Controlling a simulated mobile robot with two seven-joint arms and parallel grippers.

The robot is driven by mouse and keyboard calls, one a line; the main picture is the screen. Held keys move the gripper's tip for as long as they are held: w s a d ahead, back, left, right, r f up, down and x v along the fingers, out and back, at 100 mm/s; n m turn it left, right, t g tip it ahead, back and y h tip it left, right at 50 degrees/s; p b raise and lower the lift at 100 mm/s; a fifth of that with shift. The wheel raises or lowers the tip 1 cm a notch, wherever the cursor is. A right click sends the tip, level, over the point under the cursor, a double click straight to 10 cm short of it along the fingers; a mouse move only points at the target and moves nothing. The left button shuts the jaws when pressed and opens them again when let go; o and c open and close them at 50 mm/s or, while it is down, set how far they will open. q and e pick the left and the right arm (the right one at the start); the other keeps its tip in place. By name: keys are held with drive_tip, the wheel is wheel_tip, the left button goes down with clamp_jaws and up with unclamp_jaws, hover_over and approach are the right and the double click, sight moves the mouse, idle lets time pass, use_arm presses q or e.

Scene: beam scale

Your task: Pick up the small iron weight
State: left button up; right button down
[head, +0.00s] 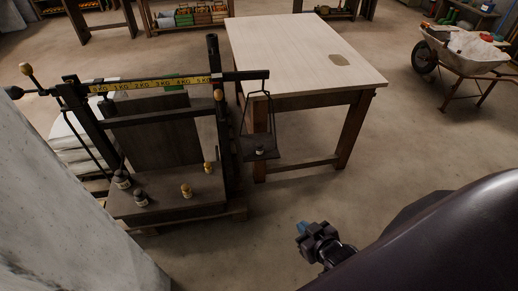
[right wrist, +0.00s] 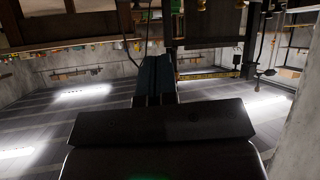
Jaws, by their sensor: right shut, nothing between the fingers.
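The beam scale's platform (head: 165,212) stands at the left in the head view. Two dark weights sit at its left front: one (head: 121,180) behind and one (head: 140,198) in front. A small weight (head: 260,151) stands on the hanging pan (head: 247,155) right of the scale's post. I cannot tell for sure which is the small iron weight. My right gripper (head: 302,228) is shut and empty, over the floor, to the right of and nearer than the pan, apart from all weights. Its blue fingers also show in the right wrist view (right wrist: 153,75). My left gripper is not in view.
A pale wooden table (head: 290,45) stands behind the pan. A wheelbarrow (head: 465,50) is far right. Open floor lies right of the scale.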

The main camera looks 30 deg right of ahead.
sight(261, 147)
idle(0.3)
